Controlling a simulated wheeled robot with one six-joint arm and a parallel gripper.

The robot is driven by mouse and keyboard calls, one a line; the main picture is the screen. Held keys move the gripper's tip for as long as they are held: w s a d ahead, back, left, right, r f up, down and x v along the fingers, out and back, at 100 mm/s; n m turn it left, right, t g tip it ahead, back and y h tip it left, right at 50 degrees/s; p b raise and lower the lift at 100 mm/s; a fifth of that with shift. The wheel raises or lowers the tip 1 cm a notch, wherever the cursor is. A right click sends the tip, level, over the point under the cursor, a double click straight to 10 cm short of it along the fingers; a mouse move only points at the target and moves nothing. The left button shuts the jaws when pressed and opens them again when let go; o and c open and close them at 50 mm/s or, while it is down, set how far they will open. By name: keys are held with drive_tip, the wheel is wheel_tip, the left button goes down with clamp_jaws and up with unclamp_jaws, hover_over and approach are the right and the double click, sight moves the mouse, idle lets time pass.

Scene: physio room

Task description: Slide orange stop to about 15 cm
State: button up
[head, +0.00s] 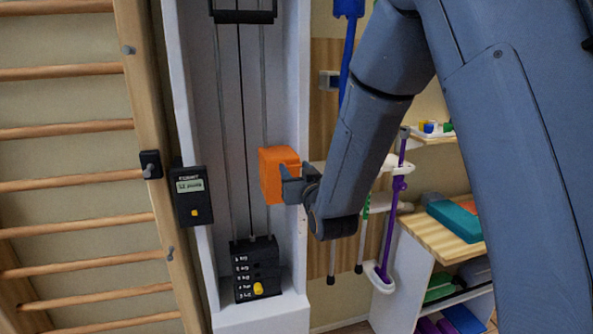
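An orange block (273,176), which looks like the orange stop, is at the right side of a tall white frame with vertical rods. My gripper (292,186) is at its right side, with a grey finger overlapping the block's right edge. The far finger is hidden, so I cannot tell whether the gripper is closed on the block. No centimetre scale is readable here.
A black weight stack (256,270) with a yellow pin sits low in the white frame (184,95). A small black display unit (190,197) is on its left. Wooden wall bars (70,182) stand at left. A shelf (440,236) holds coloured items at right.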

drive_tip(key=shift+d, duration=0.1)
drive_tip(key=c, duration=0.3)
wheel_tip(320, 180, down, 5)
drive_tip(key=b, duration=0.5)
drive_tip(key=shift+d, duration=0.1)
drive_tip(key=o, duration=1.2)
drive_tip(key=shift+d, duration=0.15)
drive_tip(key=shift+a, duration=0.2)
drive_tip(key=b+v, duration=0.1)
drive_tip(key=v, duration=0.6)
drive_tip(key=shift+s+d+b, duration=0.1)
drive_tip(key=shift+s+b, duration=0.3)
